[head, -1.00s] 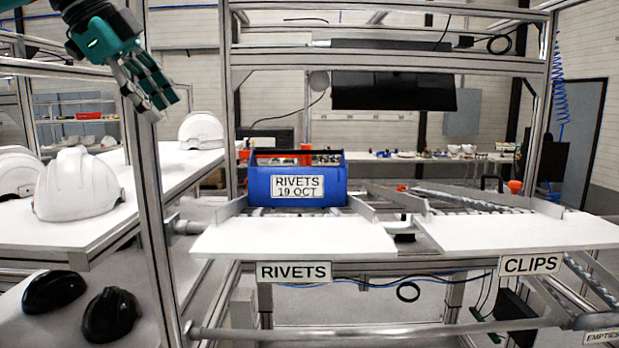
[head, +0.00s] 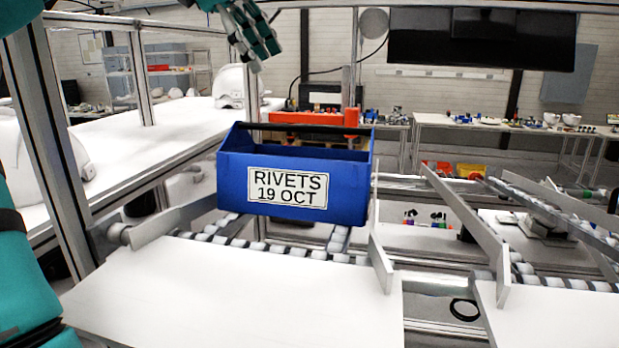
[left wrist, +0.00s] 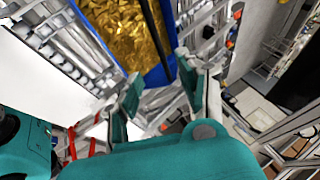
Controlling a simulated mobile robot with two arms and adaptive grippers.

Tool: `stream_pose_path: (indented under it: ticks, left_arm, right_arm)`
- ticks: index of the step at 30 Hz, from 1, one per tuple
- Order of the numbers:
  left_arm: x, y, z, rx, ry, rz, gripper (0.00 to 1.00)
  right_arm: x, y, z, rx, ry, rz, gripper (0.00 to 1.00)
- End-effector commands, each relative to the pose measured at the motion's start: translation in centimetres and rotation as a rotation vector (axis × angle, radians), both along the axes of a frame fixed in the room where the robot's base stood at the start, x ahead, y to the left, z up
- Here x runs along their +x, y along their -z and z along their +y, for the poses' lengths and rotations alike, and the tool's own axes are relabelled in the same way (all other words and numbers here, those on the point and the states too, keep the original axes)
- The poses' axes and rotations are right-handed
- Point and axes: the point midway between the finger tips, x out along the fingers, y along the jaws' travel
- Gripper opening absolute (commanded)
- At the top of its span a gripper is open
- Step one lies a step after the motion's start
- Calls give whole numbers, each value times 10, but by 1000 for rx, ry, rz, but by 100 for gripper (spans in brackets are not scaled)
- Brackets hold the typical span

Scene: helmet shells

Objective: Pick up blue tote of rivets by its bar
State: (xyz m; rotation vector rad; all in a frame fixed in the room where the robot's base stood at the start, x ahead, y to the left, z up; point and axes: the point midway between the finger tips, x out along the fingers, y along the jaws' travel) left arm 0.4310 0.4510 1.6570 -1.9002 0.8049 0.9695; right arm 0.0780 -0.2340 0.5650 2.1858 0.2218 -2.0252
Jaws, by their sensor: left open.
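The blue tote (head: 230,180) labelled RIVETS 19 OCT sits on the rivets roller lane, between its metal side rails. Its dark bar (head: 300,127) runs across the open top. In the left wrist view the tote (left wrist: 162,76) is full of gold-coloured rivets, and the bar (left wrist: 155,30) crosses over them. My left gripper (head: 258,62) hangs above and behind the tote in the head view, apart from the bar. In the left wrist view its open, empty fingers (left wrist: 160,78) point toward the tote. My right gripper is not in view.
A white shelf (head: 230,305) lies before the rivets lane, and another roller lane (head: 560,280) runs at right. A metal post (head: 55,150) stands left, by a white table (head: 140,150) with white helmet shells (head: 232,86). A dark monitor (head: 480,38) hangs behind.

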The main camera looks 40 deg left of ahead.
Motion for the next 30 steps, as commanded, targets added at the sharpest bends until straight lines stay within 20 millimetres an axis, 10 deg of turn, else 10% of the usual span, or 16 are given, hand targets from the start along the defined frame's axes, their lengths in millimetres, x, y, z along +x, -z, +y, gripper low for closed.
stream_pose_path:
  ticks: [12,30]
  left_arm:
    - [43,73,-14,0,2,4,40]
    - [72,128,-24,-1,0,2,40]
  right_arm:
    - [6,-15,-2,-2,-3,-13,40]
    - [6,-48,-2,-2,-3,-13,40]
